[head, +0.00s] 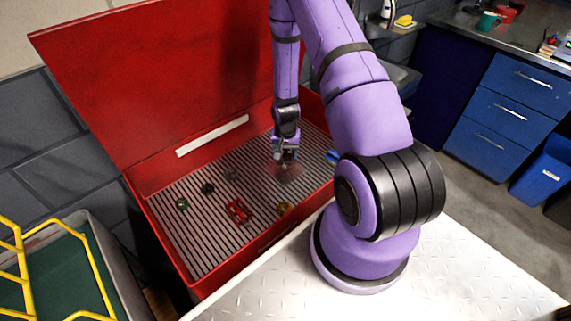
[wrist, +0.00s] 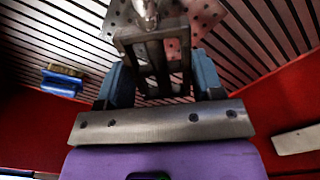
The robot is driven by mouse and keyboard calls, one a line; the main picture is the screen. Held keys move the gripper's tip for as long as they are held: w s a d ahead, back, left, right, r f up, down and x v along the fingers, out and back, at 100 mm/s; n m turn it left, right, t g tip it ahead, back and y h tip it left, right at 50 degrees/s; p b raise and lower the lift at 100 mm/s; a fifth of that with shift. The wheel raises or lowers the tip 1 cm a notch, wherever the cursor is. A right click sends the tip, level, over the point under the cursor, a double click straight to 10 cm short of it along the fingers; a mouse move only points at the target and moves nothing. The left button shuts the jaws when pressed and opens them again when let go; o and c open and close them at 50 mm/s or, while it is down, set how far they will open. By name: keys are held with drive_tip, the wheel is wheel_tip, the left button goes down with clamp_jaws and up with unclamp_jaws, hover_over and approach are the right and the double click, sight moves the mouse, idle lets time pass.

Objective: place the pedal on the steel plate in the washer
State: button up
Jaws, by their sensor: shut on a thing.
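My gripper (head: 285,152) is low inside the red washer. In the wrist view its two blue fingers (wrist: 162,84) are shut on the dark grey pedal (wrist: 155,55), a cage-like frame with a silver spindle pointing away from me. The steel plate (wrist: 204,14), perforated and reddish in this light, lies on the slats just beyond the pedal. It also shows in the head view (head: 291,172), beneath my gripper. The pedal overlaps the plate in the wrist view; I cannot tell whether they touch. The washer (head: 170,232) has its lid raised.
On the slatted floor lie a red part (head: 238,211), a green ring-like part (head: 182,204), a dark part (head: 208,188), a grey part (head: 230,173) and a gold part (head: 283,208). A blue brush (wrist: 62,80) lies near the washer's wall. Bare slats surround them.

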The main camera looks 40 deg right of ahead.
drive_tip(key=shift+f, duration=2.8)
drive_tip(key=shift+f, duration=0.1)
drive_tip(key=o, duration=1)
wheel_tip(320, 180, up, 12)
drive_tip(key=shift+r, duration=0.2)
drive_tip(key=w+a+r+n+t, duration=0.1)
drive_tip(key=a+r, duration=0.1)
drive_tip(key=r, duration=0.6)
drive_tip(key=w+a+r+n, duration=0.1)
drive_tip(key=a+r, duration=0.1)
drive_tip(key=r, duration=0.7)
wheel_tip(320, 180, up, 14)
drive_tip(key=n+t, duration=0.2)
hover_over(285, 162)
drive_tip(key=w+a, duration=0.1)
drive_tip(key=a, duration=0.6)
drive_tip(key=s+a+r+n, duration=0.1)
drive_tip(key=s+a+r, duration=0.1)
drive_tip(key=s+r, duration=0.3)
drive_tip(key=s+a+r+n+t, duration=0.1)
drive_tip(key=s+a+r+n, duration=0.1)
drive_tip(key=s+r, duration=0.3)
drive_tip(key=s+a+r+n+t, duration=0.1)
drive_tip(key=s+a+r, duration=0.3)
drive_tip(key=s, duration=0.6)
drive_tip(key=shift+r+n, duration=0.5)
drive_tip(key=shift+r, duration=0.25)
